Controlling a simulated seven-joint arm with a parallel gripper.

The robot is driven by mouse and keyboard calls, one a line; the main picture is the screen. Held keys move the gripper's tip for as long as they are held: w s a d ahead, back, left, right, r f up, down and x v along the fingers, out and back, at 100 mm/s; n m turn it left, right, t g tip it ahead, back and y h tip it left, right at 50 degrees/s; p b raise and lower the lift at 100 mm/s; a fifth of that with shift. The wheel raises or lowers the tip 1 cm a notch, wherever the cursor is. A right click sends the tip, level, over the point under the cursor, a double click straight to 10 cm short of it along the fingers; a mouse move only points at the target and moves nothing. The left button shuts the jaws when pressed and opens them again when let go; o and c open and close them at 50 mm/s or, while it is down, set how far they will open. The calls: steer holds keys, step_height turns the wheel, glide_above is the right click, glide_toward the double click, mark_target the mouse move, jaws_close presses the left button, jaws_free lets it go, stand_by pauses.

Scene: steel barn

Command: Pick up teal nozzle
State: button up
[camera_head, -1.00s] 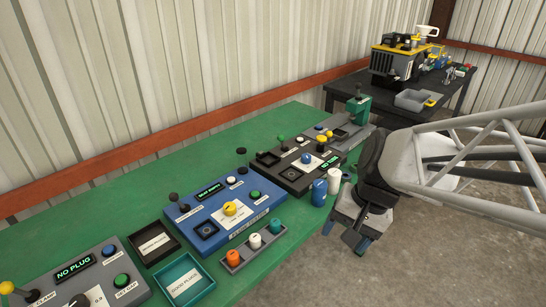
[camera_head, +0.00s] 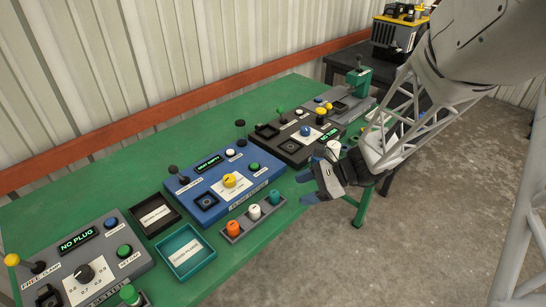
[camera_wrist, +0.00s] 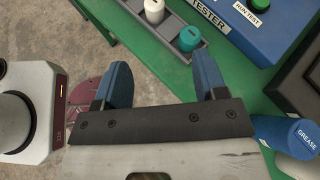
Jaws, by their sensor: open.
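The teal nozzle (camera_head: 275,197) stands upright in the right end slot of a small grey holder (camera_head: 233,229), beside a white nozzle (camera_head: 254,212) and an orange nozzle (camera_head: 233,228). In the wrist view the teal nozzle (camera_wrist: 190,38) is beyond my fingertips, slightly right of the middle, with the white nozzle (camera_wrist: 154,10) to its left. My gripper (camera_head: 315,185) is open and empty, apart from the teal nozzle and to its right, near the bench's front edge. Its two blue fingers (camera_wrist: 163,65) are spread wide in the wrist view.
The blue tester box (camera_head: 225,189) stands behind the holder on the green bench (camera_head: 150,150). A teal tray (camera_head: 213,257) and a black tray (camera_head: 137,224) lie to the left. A blue grease container (camera_wrist: 285,133) is close by at right in the wrist view.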

mark_target(274, 197)
steer(key=w+f+m, duration=0.1)
steer(key=w+f, duration=0.1)
steer(key=w+f+m+t+y, duration=0.1)
steer(key=w+m, duration=0.1)
steer(key=shift+d+f+t, duration=0.15)
steer(key=shift+f+t, duration=0.15)
steer(key=shift+f, duration=0.1)
steer(key=shift+s+y, duration=0.1)
steer(key=shift+y, duration=0.2)
steer(key=shift+x, duration=1.3)
steer(key=shift+f, duration=0.1)
steer(key=shift+x, duration=2.55)
steer(key=c, duration=1)
